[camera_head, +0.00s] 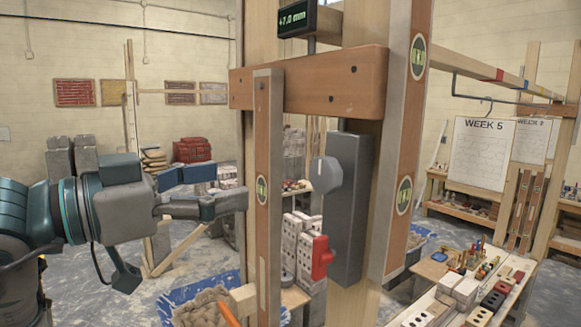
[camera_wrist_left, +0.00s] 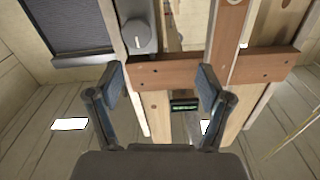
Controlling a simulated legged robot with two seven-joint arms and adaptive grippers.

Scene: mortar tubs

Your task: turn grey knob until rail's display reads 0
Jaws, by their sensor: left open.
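The rail (camera_head: 330,80) is a horizontal wooden board above the box. Its display (camera_head: 297,17) reads +7.0 mm. My left gripper (camera_head: 226,186) is open and empty, left of the upright post and apart from the grey knob. In the left wrist view, the grey knob (camera_wrist_left: 138,36) lies beyond the open fingers (camera_wrist_left: 163,82), left of centre, and the display (camera_wrist_left: 185,106) appears between them. My right gripper is not in view.
A narrow upright with a level vial (camera_head: 262,190) stands between my left gripper and the grey knob. A wider upright (camera_head: 403,150) stands right of the box. A blue tub (camera_head: 180,299) with mortar is below. A bench with bricks and tools (camera_head: 470,290) is at the lower right.

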